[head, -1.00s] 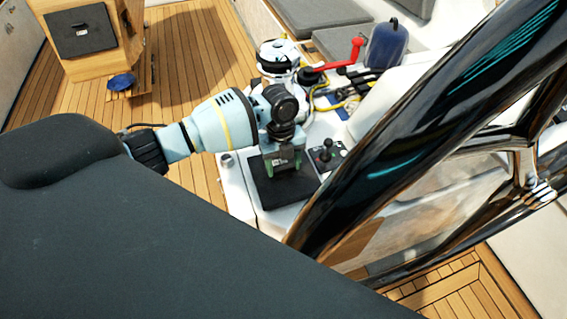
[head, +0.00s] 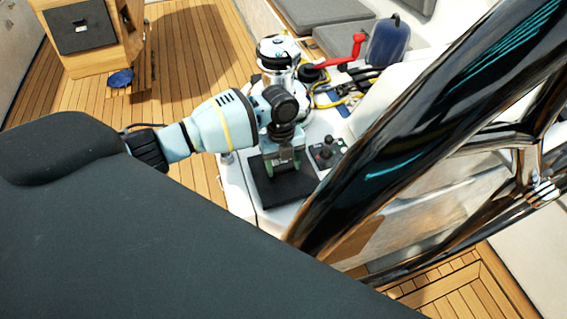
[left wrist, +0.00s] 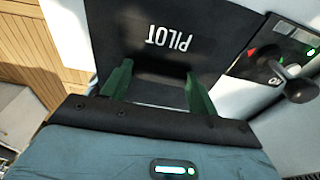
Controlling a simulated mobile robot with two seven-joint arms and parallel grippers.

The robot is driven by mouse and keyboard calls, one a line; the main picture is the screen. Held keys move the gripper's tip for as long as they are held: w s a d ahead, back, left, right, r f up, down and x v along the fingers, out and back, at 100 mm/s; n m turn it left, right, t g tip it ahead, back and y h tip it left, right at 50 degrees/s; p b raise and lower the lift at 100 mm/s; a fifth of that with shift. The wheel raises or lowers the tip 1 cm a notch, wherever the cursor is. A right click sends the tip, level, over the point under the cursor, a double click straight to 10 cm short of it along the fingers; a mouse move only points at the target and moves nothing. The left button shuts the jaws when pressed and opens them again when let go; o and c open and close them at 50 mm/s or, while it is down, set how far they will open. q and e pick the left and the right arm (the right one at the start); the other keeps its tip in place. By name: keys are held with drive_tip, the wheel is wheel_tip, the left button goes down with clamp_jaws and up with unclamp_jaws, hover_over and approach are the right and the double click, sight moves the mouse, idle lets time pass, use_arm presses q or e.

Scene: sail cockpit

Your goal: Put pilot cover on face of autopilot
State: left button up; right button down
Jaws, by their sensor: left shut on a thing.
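The pilot cover (head: 284,191) is a flat black square panel over the white cockpit console. In the left wrist view the cover (left wrist: 215,25) fills the top middle, with "PILOT" in white letters that read upside down. My left gripper (head: 281,161) is shut on the cover from above; its two green fingers (left wrist: 158,88) stand apart at a raised part of it. I see no bare autopilot face; whatever lies under the cover is hidden. I cannot tell whether the cover touches the console. My right gripper is not in view.
A small control panel with a black lever (head: 327,152) sits close right of the cover. A chrome winch (head: 279,55), a red handle (head: 345,55) and yellow rope lie behind. A large glossy black tube (head: 420,125) crosses the right side. Wooden deck (head: 190,60) is open at left.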

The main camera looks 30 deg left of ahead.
use_arm(q)
drive_tip(key=shift+f, duration=0.7)
idle(0.7)
idle(0.6)
drive_tip(key=o, duration=1.1)
drive_tip(key=o, duration=0.3)
drive_tip(key=shift+r, duration=0.1)
